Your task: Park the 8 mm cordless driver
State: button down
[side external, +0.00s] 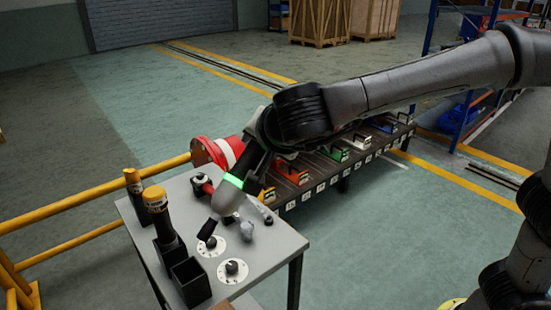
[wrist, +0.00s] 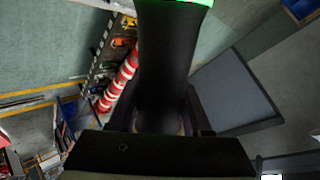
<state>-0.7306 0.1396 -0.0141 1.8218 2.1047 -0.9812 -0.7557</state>
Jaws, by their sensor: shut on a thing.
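The cordless driver (side external: 229,194) has a black handle, a bright green band and a grey head. In the side view it hangs tilted, head down and to the left, over the grey table. In the wrist view its black body (wrist: 165,60) fills the middle, with green at the top edge. My gripper (side external: 258,160) is shut on the black handle; its jaws (wrist: 165,122) flank it in the wrist view. An empty black square holder (side external: 191,282) stands at the table's front left. Any size marking on the driver is unreadable.
Two orange-topped black tools (side external: 155,202) (side external: 133,182) stand upright behind the empty holder. Two white dials with black knobs (side external: 233,270) (side external: 211,245) lie to its right. A red-and-white striped object (side external: 226,151) and yellow rails (side external: 100,200) border the table.

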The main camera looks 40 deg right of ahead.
jog(key=w+a+r+n+t+y, duration=0.1)
jog(key=w+a+n+t+y, duration=0.2)
jog(key=w+a+n+t, duration=0.5)
jog(key=w+a+f+n+y, duration=0.2)
jog(key=a+f+n+y, duration=0.2)
jog(key=a+f+n, duration=0.2)
jog(key=a+n, duration=0.1)
jog(key=a, duration=0.1)
jog(key=shift+a+n+y, duration=0.3)
jog(key=shift+a+y, duration=0.1)
